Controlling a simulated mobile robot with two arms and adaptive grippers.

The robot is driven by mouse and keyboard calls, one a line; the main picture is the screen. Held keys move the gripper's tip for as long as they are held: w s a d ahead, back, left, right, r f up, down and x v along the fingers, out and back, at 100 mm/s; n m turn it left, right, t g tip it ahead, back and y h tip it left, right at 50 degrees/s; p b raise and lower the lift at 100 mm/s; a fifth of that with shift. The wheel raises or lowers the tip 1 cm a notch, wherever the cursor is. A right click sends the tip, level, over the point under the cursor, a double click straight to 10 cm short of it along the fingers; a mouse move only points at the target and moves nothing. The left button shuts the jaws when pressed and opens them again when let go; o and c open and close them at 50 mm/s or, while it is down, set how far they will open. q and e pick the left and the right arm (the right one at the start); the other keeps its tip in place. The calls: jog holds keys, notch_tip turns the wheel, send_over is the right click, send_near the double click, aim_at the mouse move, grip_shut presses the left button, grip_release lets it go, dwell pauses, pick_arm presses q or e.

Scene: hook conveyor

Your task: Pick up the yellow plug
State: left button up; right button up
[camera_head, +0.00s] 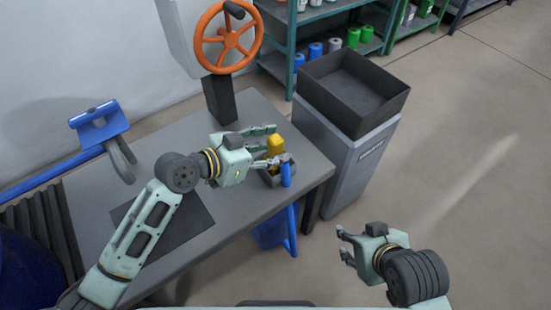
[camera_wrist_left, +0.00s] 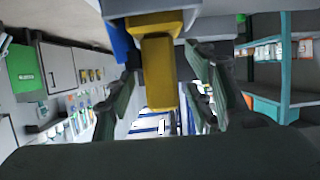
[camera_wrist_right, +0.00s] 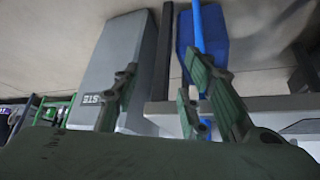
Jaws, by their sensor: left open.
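The yellow plug (camera_head: 275,146) stands upright in a small dark grey holder (camera_head: 270,179) near the right end of the grey table. My left gripper (camera_head: 275,144) is open, with its fingers on either side of the plug. In the left wrist view the yellow plug (camera_wrist_left: 160,72) sits between the open fingers, with a gap showing on both sides; I cannot tell if a finger touches it. My right gripper (camera_head: 343,244) is open and empty, out over the floor beyond the table's right edge.
A blue lever (camera_head: 286,174) stands close beside the holder. An orange handwheel (camera_head: 228,38) rises at the table's back. A grey cabinet with an open black tray (camera_head: 352,90) stands right of the table. Floor at right is clear.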

pick_arm(q)
jog(key=shift+w+d+f, duration=0.3)
jog(key=shift+w+d, duration=0.15)
jog(key=shift+d, duration=0.05)
jog(key=shift+r, duration=0.1)
grip_shut()
